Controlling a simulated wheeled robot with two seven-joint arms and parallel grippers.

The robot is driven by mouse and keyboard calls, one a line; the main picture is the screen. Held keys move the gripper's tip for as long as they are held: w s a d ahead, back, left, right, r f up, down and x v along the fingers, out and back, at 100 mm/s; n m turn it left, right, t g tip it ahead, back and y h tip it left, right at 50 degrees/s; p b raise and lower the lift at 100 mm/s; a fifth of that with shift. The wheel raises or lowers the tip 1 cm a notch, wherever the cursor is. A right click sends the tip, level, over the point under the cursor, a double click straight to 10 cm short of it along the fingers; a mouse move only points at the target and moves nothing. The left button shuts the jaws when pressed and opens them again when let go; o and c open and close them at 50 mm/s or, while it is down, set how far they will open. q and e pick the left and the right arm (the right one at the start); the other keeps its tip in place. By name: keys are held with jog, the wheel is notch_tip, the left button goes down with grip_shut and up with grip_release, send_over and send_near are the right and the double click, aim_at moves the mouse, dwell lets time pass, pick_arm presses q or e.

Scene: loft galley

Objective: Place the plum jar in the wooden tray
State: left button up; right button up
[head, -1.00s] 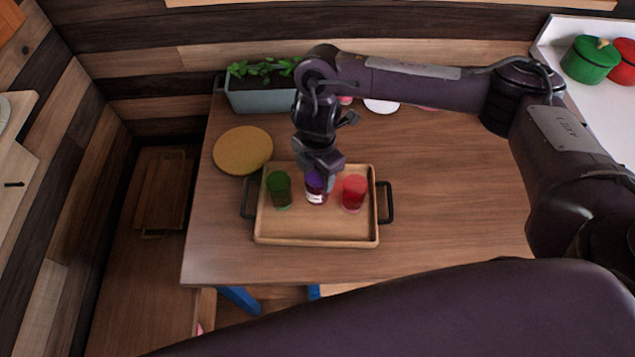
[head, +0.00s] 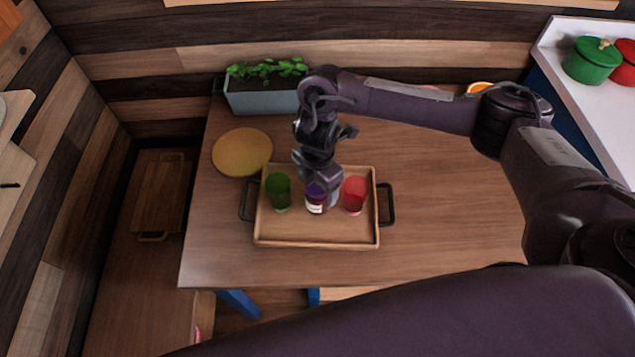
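The plum jar (head: 315,204), with a purple lid and a white label, is upright within the wooden tray (head: 300,238), between a green glass and a red glass. My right gripper (head: 322,193) is over the jar from above and is shut on it near the lid. The fingers partly cover the jar's right side. I cannot tell whether the jar's base touches the tray floor. My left gripper is not in view.
The green glass (head: 279,191) and red glass (head: 354,194) stand close on either side of the jar. A round yellow mat (head: 242,152) lies left of the tray, and a planter (head: 262,97) stands behind. Pots (head: 590,62) stand on the counter.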

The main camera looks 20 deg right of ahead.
jog(key=shift+r, duration=0.4)
notch_tip(320, 180, up, 12)
jog(key=p, duration=0.2)
jog(key=shift+f, duration=0.25)
